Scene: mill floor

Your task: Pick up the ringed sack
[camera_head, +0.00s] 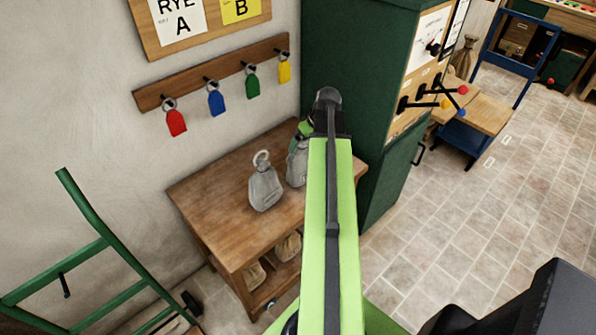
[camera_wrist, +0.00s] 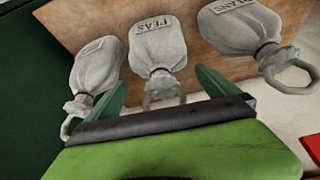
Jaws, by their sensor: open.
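Three grey cloth sacks, each with a metal ring at its neck, show in the wrist view. The middle sack (camera_wrist: 157,48) is labelled PEAS, and its ring lies between the fingers of my open gripper (camera_wrist: 163,80). A right sack (camera_wrist: 240,28) has a partly legible label, and a left sack (camera_wrist: 97,68) stands beside the left finger. In the head view, one sack (camera_head: 265,188) stands upright on the wooden bench (camera_head: 222,200), and another (camera_head: 297,165) is partly behind my gripper (camera_head: 305,128). My arm hides the rest of the bench. I cannot tell whether the fingers touch the middle sack.
A dark green cabinet (camera_head: 345,70) stands close behind the bench. Coloured tags, red (camera_head: 176,123), blue (camera_head: 216,103), green (camera_head: 252,86) and yellow (camera_head: 284,71), hang on the wall rack. A green ladder-like frame (camera_head: 85,205) leans at left.

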